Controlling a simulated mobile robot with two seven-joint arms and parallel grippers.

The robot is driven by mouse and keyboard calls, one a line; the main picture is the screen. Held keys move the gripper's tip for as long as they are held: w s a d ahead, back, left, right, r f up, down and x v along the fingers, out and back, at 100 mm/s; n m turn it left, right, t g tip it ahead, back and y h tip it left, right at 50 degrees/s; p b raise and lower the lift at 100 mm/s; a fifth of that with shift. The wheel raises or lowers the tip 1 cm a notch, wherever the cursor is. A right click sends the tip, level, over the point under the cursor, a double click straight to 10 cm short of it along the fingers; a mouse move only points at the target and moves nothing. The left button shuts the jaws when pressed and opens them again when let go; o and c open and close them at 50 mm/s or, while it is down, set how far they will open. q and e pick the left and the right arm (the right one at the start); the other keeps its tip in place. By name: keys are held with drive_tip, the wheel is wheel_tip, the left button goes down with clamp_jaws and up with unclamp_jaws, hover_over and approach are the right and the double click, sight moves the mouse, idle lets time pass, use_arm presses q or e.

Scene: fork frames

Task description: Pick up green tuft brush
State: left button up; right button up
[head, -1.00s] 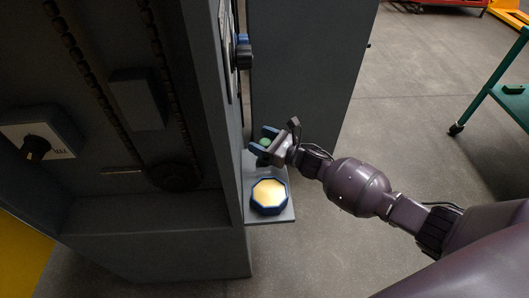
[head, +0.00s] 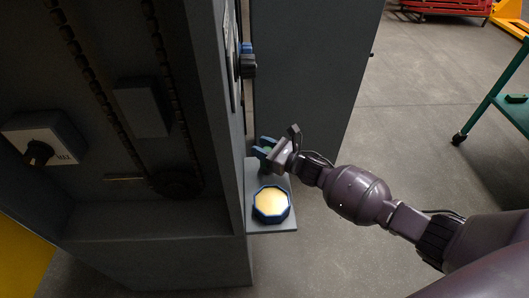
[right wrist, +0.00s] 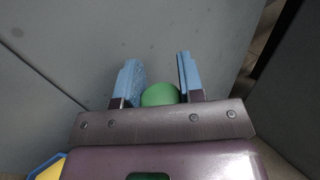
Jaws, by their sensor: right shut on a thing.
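The green tuft brush (right wrist: 160,95) shows as a rounded green shape between the two blue fingers of my right gripper (right wrist: 158,82) in the right wrist view. My right gripper (head: 267,149) is shut on it, above the back part of a small grey shelf. In the head view only a little green shows between the fingers, and the gripper hides most of the brush. I cannot tell whether the brush touches the shelf. My left gripper is not in view.
The grey shelf (head: 285,217) juts from a dark cabinet (head: 150,240). A blue octagonal dish with a pale yellow inside (head: 271,204) stands on it, in front of the gripper. A dark panel (head: 305,80) rises behind. A green cart (head: 495,95) stands far right on open floor.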

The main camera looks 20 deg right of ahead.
use_arm(q)
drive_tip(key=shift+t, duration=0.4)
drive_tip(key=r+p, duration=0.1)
drive_tip(key=p, duration=0.1)
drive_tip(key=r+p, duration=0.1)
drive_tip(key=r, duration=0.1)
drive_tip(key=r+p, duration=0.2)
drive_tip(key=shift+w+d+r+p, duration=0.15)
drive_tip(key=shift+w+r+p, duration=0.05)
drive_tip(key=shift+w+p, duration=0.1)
use_arm(e)
wheel_tip(320, 180, up, 20)
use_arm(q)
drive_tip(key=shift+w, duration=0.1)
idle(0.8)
use_arm(e)
drive_tip(key=shift+f, duration=0.1)
idle(0.3)
